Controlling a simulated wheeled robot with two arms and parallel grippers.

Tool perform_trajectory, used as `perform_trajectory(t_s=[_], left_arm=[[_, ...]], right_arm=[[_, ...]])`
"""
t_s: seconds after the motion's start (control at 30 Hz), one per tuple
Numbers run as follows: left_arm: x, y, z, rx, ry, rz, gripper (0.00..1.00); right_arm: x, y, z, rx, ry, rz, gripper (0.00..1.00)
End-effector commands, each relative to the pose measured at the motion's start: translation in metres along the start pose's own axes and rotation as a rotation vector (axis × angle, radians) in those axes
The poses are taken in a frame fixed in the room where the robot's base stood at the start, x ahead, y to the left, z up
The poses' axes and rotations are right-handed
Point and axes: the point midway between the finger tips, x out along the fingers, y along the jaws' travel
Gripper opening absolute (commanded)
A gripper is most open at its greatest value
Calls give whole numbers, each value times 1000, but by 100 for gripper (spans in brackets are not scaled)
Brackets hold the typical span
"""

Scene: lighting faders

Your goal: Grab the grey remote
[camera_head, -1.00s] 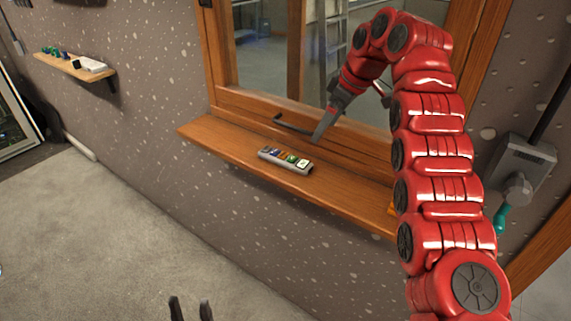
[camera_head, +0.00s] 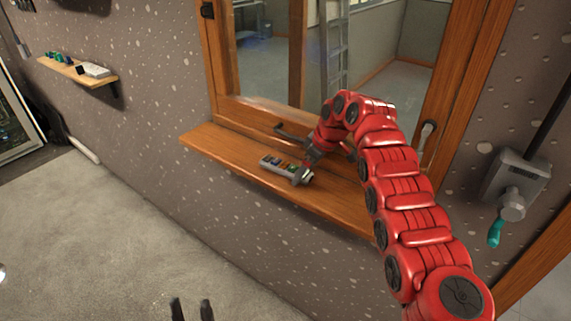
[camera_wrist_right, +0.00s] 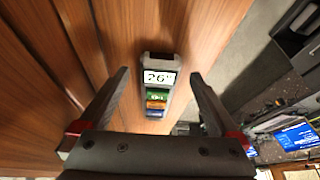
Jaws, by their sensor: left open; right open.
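The grey remote (camera_head: 272,164) lies on the wooden window sill (camera_head: 215,147). It is a slim grey bar with coloured buttons. My left gripper (camera_head: 192,309) shows only as two dark, parted fingertips at the bottom of the head view, empty and away from the sill.
A window with a wooden frame (camera_head: 218,60) and a dark handle (camera_head: 290,132) stands behind the sill. A small shelf (camera_head: 85,77) with several items is at the far left. A grey wall box (camera_head: 515,185) is at the right. The sill left of the remote is clear.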

Motion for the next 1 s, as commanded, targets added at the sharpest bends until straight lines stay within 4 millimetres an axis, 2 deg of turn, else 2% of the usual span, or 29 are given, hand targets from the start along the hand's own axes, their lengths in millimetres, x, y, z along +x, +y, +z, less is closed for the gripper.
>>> perform_trajectory(t_s=[0.23, 0.77, 1.0], left_arm=[[1, 0, 0, 0, 0, 0, 50], [1, 0, 0, 0, 0, 0, 50], [0, 0, 0, 0, 0, 0, 50]], right_arm=[[4, 0, 0, 0, 0, 1, 96], [4, 0, 1, 0, 0, 1, 0], [4, 0, 1, 0, 0, 1, 0]])
